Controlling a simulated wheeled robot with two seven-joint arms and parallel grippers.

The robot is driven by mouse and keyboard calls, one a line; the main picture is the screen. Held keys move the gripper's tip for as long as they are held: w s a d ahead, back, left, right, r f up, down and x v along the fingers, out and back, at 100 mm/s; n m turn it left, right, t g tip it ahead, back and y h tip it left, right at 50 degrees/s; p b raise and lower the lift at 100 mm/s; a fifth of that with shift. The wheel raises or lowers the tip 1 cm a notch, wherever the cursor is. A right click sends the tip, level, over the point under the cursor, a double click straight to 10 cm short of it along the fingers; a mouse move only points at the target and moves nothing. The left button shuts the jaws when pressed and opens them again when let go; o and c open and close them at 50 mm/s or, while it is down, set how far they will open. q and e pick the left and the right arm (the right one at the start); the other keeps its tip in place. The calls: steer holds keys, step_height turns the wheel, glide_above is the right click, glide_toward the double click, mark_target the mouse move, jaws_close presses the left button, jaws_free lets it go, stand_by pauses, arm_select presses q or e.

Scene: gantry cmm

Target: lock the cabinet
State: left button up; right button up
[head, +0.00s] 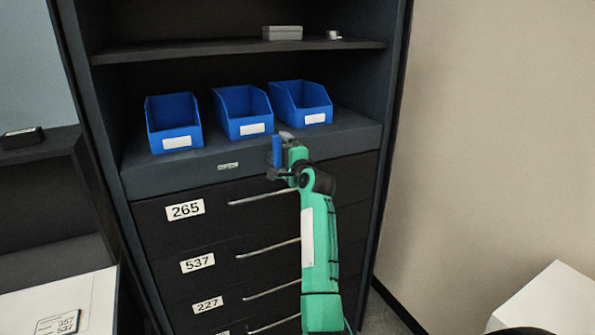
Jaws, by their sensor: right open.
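The dark cabinet (165,175) stands in the middle of the head view. Its drawers carry labels 265, 537 and 227 and long metal handles. My right gripper (279,150) is open at the front edge of the cabinet's shelf, above the top drawer (215,210). A small blue piece shows at the gripper; I cannot tell whether it is part of the gripper or a separate thing. A small label plate (228,166) sits on the shelf's front edge, left of the gripper. The lock is not clearly visible; my right gripper and arm cover part of the cabinet front. My left gripper is not in view.
Three blue bins stand on the shelf: left (174,122), middle (243,110) and right (300,102). A grey box (282,33) lies on the upper shelf. A white surface with a numbered card (58,323) is at lower left. A white block (550,300) is at lower right.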

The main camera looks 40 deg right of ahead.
steer(key=b+v, duration=0.3)
steer(key=v, duration=0.7)
steer(key=shift+s, duration=0.3)
